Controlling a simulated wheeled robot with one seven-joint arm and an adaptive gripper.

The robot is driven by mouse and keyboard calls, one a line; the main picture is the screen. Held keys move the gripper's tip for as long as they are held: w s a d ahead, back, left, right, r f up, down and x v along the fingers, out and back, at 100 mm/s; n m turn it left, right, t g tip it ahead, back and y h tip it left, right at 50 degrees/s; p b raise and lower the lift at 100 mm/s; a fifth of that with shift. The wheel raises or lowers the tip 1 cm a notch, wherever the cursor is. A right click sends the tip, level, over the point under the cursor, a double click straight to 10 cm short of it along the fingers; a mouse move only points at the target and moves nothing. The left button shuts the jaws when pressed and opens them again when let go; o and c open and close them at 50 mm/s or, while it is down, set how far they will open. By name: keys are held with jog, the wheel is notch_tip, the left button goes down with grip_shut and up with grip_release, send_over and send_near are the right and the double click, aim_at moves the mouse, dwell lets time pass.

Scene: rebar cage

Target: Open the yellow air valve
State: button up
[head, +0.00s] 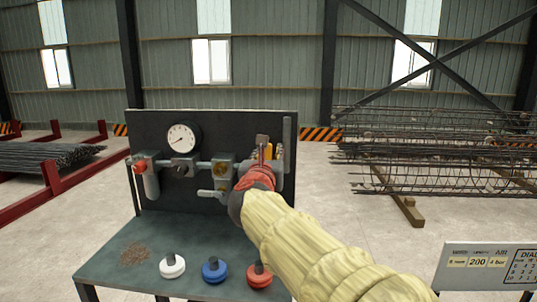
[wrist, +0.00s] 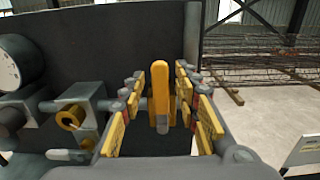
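The yellow air valve shows in the wrist view as an upright yellow handle (wrist: 160,92) with a rounded top and a grey stem at its lower front. My gripper (wrist: 161,78) is open, with its yellow-padded fingers on either side of the handle. A gap shows on the left; the right finger is close to it, and I cannot tell whether they touch. In the head view my gripper (head: 270,148) is at the right side of the dark panel (head: 235,128). There my red wrist and yellow-sleeved arm hide much of the valve.
White (head: 172,266), blue (head: 214,270) and red (head: 259,275) knobbed discs stand on the bench (head: 190,235). Rebar cages (head: 430,160) lie behind right.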

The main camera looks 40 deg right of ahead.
jog(key=shift+c, duration=0.8)
grip_shut()
